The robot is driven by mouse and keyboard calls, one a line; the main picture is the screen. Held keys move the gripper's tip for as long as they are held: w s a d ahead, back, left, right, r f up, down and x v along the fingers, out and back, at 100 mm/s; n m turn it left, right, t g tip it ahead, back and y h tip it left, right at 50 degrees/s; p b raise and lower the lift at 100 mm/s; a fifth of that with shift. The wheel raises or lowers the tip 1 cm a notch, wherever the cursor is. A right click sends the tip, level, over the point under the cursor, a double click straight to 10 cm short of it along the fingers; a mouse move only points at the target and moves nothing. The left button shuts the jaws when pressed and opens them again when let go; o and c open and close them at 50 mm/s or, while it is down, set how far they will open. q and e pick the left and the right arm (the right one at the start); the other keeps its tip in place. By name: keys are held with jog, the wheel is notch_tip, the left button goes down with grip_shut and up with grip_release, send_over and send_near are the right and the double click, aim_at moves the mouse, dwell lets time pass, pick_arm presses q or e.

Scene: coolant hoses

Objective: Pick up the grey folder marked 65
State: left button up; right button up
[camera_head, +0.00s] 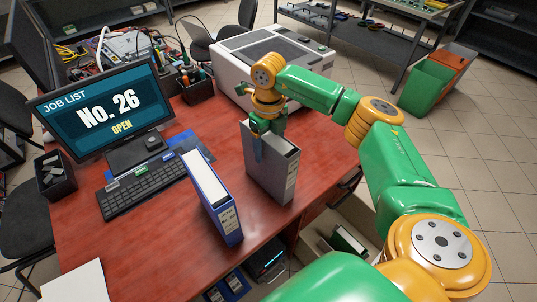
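The grey folder (284,168) stands upright on the red desk, its spine label facing the front right. The label's marking is too small to read for sure. My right gripper (258,148) points down at the folder's top left edge, with a finger in front of its left face. The other finger is hidden, so I cannot tell whether the gripper is closed on the folder. My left gripper is out of view.
A blue folder (212,198) stands left of the grey one. A monitor (104,108), keyboard (142,188) and dark pen holder (198,90) are on the desk (150,245). A white printer (232,62) stands behind. An open drawer (325,225) is below the desk's right edge.

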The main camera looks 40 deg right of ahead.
grip_shut()
